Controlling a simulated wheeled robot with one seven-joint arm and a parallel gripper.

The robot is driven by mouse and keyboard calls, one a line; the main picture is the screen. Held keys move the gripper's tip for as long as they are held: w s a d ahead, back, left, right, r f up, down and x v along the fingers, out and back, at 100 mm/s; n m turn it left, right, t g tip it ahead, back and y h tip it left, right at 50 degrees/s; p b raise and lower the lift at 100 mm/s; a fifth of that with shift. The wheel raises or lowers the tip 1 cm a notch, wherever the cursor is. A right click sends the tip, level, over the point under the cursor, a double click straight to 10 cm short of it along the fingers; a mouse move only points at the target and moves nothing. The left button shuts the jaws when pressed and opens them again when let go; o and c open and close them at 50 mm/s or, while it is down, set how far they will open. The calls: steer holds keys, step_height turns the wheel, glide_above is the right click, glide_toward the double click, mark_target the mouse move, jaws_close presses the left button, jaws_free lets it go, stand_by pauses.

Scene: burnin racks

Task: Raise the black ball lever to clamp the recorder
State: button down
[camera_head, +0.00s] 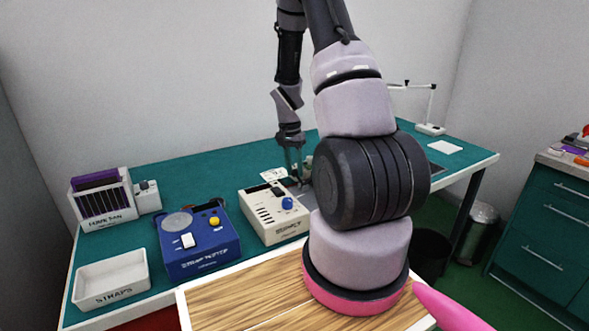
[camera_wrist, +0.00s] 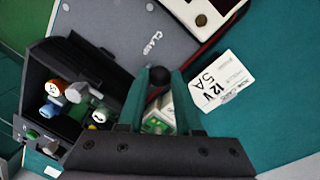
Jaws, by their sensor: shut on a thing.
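In the wrist view, my gripper (camera_wrist: 160,82) has its two teal fingers closed around the black ball (camera_wrist: 158,76) of the lever. A grey plate (camera_wrist: 125,28) marked CLAMP lies just beyond the ball. A white part with green (camera_wrist: 157,122) shows partly between the fingers; I cannot tell whether it is the recorder. In the head view, my gripper (camera_head: 298,178) is low over the teal table, behind the beige box; the ball is too small to make out there.
A beige box with a blue knob (camera_head: 287,203), a blue tester (camera_head: 197,248) and a white STRAPS tray (camera_head: 112,278) stand on the table (camera_head: 215,180). In the wrist view, a dark bin (camera_wrist: 85,65) of connectors is left, and a 12 V 5A card (camera_wrist: 222,82) right.

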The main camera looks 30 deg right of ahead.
mark_target(306, 182)
steer(key=shift+d, duration=0.1)
steer(key=shift+d+r+y, duration=0.2)
steer(key=shift+d+y, duration=0.3)
steer(key=shift+y, duration=0.15)
steer(key=shift+d+r+y, duration=0.15)
steer(key=shift+d+y, duration=0.35)
steer(key=shift+y, duration=0.15)
steer(key=shift+w+d+y, duration=0.15)
steer(key=shift+d+y, duration=1)
steer(key=shift+y, duration=0.55)
steer(key=c, duration=0.6)
jaws_free()
steer(key=shift+d+r, duration=0.1)
steer(key=v, duration=1)
steer(key=shift+w+d+r, duration=0.1)
steer(key=shift+d+r, duration=0.1)
steer(key=shift+r, duration=0.05)
